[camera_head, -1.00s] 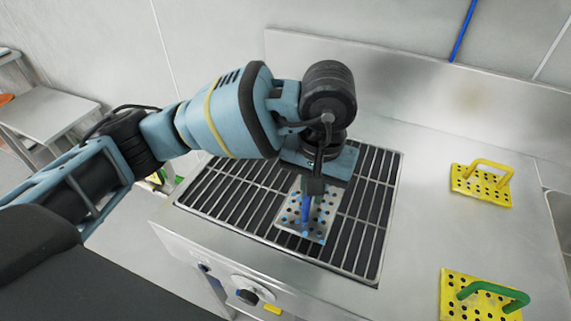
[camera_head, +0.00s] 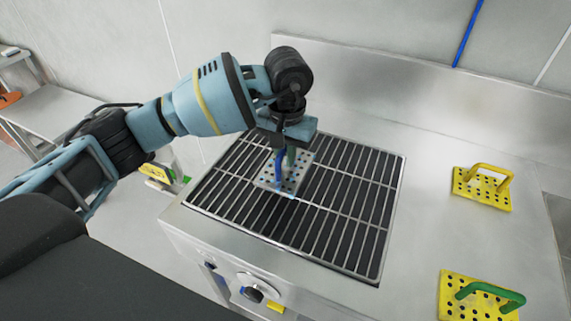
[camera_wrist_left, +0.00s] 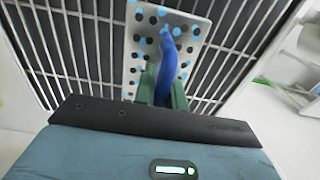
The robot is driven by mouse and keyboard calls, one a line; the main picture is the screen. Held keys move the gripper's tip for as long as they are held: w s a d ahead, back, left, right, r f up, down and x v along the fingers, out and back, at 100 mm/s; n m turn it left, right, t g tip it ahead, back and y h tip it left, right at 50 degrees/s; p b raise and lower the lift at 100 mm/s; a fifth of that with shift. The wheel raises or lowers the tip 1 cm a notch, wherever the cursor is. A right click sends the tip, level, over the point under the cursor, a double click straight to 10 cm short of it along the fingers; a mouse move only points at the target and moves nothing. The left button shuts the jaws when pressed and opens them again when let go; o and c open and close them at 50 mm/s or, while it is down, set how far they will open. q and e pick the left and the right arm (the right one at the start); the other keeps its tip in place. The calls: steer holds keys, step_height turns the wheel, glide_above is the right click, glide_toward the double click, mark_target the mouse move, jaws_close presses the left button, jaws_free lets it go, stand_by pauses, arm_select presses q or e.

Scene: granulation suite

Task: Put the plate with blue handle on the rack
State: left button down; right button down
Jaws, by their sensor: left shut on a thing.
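The plate with the blue handle is a pale perforated plate (camera_head: 297,176) with blue spots and an upright blue handle (camera_head: 278,166). My left gripper (camera_head: 284,158) is shut on the blue handle, with the plate beneath it. The plate is over the left-middle part of the dark barred rack (camera_head: 338,222); I cannot tell whether it touches the bars. In the left wrist view the green fingers (camera_wrist_left: 162,90) close around the blue handle (camera_wrist_left: 168,62), with the plate (camera_wrist_left: 150,22) behind. My right gripper is not in view.
A yellow perforated plate with a yellow handle (camera_head: 481,190) and a yellow plate with a green handle (camera_head: 478,298) lie on the steel counter right of the rack. A steel backsplash (camera_head: 400,85) rises behind. The rack's right part is clear.

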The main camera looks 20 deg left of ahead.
arm_select(q)
steer(key=shift+s+d+f, duration=0.1)
steer(key=shift+f, duration=1.6)
steer(key=c, duration=1.5)
jaws_free()
steer(key=shift+o, duration=0.2)
steer(key=r, duration=1.2)
steer(key=shift+d+r, duration=0.15)
steer(key=shift+d, duration=0.05)
